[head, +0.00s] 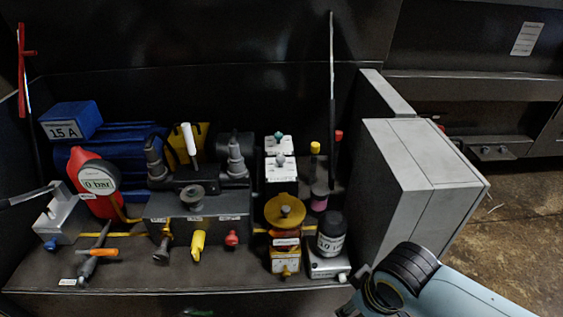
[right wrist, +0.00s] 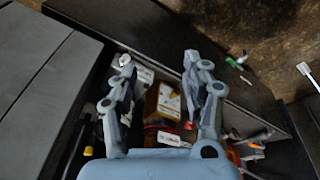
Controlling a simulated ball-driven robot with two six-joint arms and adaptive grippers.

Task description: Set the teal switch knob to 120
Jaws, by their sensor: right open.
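The teal switch knob (head: 278,137) sits on top of a small white switch box (head: 271,149) toward the back of the bench, right of centre in the head view. A similar white box with a grey knob (head: 280,160) stands just in front of it. The scale marks are too small to read. My right gripper (right wrist: 156,62) is open, with nothing seen between its fingers in the right wrist view. In the head view my right arm is at the lower right, well in front of the knob. I cannot pick out the teal knob in the wrist view. My left gripper is not in view.
A tall grey cabinet (head: 400,190) borders the right. A thin upright rod (head: 332,100) rises behind. Grey machinery (head: 198,205) lies left.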

